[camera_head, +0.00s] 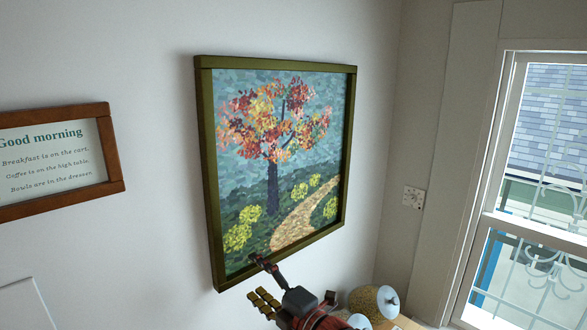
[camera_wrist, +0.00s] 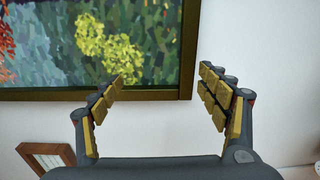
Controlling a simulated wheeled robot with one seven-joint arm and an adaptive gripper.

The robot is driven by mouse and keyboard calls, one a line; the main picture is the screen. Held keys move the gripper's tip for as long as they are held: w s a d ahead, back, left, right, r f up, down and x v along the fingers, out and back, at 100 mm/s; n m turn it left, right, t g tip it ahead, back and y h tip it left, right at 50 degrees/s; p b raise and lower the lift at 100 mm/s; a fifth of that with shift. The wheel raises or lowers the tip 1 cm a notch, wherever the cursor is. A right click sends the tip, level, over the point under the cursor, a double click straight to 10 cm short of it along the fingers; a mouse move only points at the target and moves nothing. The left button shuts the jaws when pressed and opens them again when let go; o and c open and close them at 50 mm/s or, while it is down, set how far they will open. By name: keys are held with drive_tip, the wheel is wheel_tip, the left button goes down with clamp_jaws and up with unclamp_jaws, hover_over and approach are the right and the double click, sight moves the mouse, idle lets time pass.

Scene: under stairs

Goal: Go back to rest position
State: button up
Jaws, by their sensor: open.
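My gripper (camera_head: 262,280) is at the bottom of the head view, in front of the wall just below the lower edge of a framed tree painting (camera_head: 275,165). In the wrist view my gripper (camera_wrist: 165,90) shows two yellow-padded fingers spread wide apart with nothing between them. The painting's lower right corner (camera_wrist: 186,90) lies beyond the fingers in that view. I cannot tell how far the fingers are from the frame.
A wood-framed sign (camera_head: 60,160) hangs at left. A barred window (camera_head: 540,190) is at right, with a wall switch plate (camera_head: 414,197) beside it. A speckled yellowish object with a pale disc (camera_head: 374,302) stands at bottom right. A small wooden frame (camera_wrist: 48,158) shows in the wrist view.

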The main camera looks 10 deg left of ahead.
drive_tip(key=shift+s+d, duration=0.4)
drive_tip(key=s+d+f+m+g+h+b, duration=0.1)
drive_tip(key=s+d+f+m+g+h, duration=0.1)
drive_tip(key=d+f+m+h, duration=1.05)
drive_tip(key=s+d+f+m+g+b, duration=0.2)
drive_tip(key=s+d+m+b, duration=0.4)
drive_tip(key=s+d, duration=0.4)
drive_tip(key=s+d+f+m+g+h+b, duration=0.1)
drive_tip(key=s+d+f+m+b, duration=0.4)
drive_tip(key=s, duration=1)
drive_tip(key=shift+d+f+m+g+b, duration=0.25)
drive_tip(key=shift+d+m+g+b, duration=0.65)
drive_tip(key=shift+d+m, duration=1.55)
